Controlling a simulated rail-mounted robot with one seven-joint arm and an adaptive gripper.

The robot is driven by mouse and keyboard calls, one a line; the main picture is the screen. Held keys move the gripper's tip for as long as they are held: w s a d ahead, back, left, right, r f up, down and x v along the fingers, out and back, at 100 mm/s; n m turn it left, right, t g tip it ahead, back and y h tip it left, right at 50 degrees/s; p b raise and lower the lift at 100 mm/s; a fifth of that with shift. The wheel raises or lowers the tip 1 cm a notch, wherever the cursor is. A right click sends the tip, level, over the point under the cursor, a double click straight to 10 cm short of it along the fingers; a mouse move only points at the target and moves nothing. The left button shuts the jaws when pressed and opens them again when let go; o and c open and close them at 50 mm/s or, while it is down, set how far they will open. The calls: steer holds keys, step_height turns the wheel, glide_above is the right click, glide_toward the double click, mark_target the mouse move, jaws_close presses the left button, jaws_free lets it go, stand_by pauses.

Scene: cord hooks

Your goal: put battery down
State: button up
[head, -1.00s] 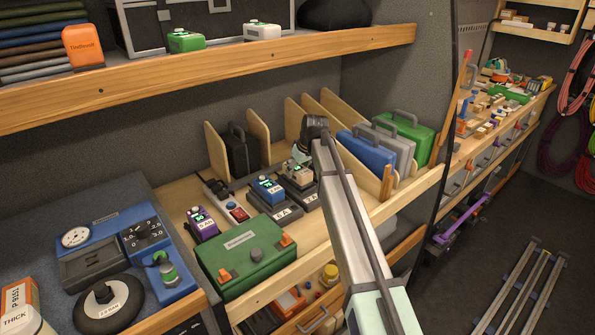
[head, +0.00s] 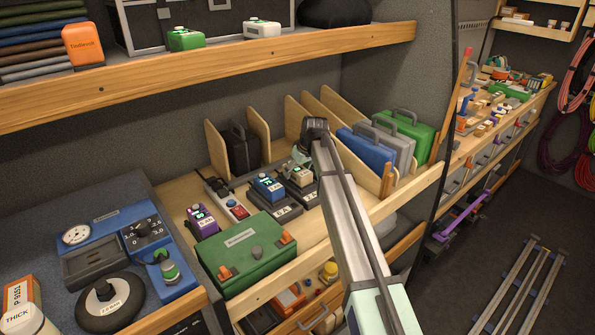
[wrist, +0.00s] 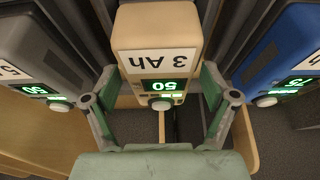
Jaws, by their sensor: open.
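In the head view the tan battery (head: 301,173) sits at a dark charger on the wooden shelf, partly behind my arm. My gripper (wrist: 160,92) is open, with one green-grey finger on each side of the battery. Whether the fingers touch it I cannot tell. In the head view the fingertips (head: 300,157) are small at the arm's end. How fully the battery is seated is not clear.
A blue battery (wrist: 283,60) and a grey battery (wrist: 32,70) flank the tan one closely. The blue one (head: 268,188) and a purple one (head: 202,219) show on chargers. A green case (head: 247,255) stands in front; wooden dividers (head: 258,135) stand behind.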

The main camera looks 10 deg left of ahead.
steer(key=b+v, duration=0.3)
steer(key=v, duration=0.9)
